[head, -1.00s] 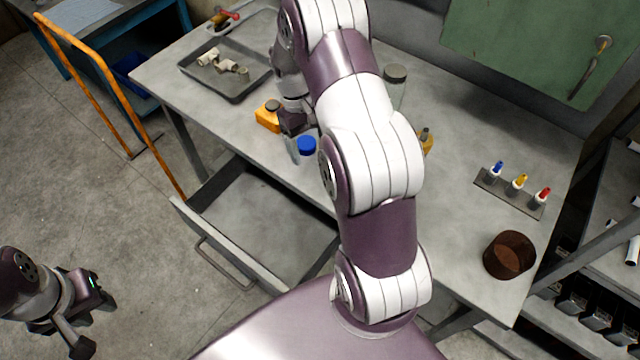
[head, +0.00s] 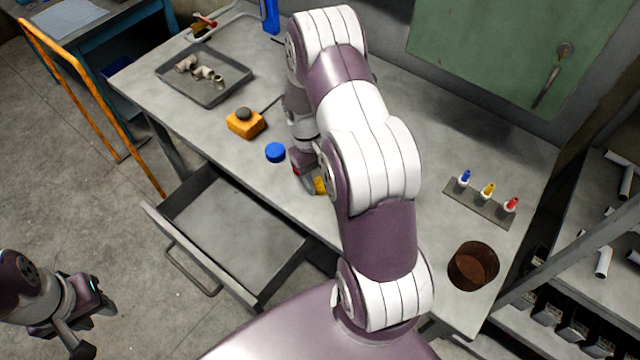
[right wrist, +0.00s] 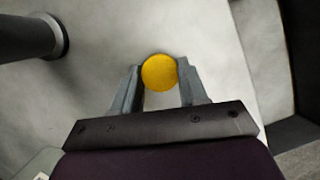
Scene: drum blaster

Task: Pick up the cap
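A round yellow cap (right wrist: 160,72) shows between the fingertips of my right gripper (right wrist: 160,78) in the right wrist view. The fingers stand apart on either side of it, very close to its edges; I cannot tell if they touch it. In the head view the yellow cap (head: 321,186) is partly hidden by my right gripper (head: 312,182), low over the table's front edge. A blue cap (head: 275,152) sits on the table to the left of that gripper. My left gripper (head: 95,335) is at the lower left, away from the table, its fingers partly cut off.
An orange container (head: 245,124) with a dark lid stands behind the blue cap. A grey tray (head: 230,91) holds pipe pieces. An open drawer (head: 285,268) juts out in front. A brown pot (head: 473,267) and a rack (head: 460,211) of small bottles stand at right.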

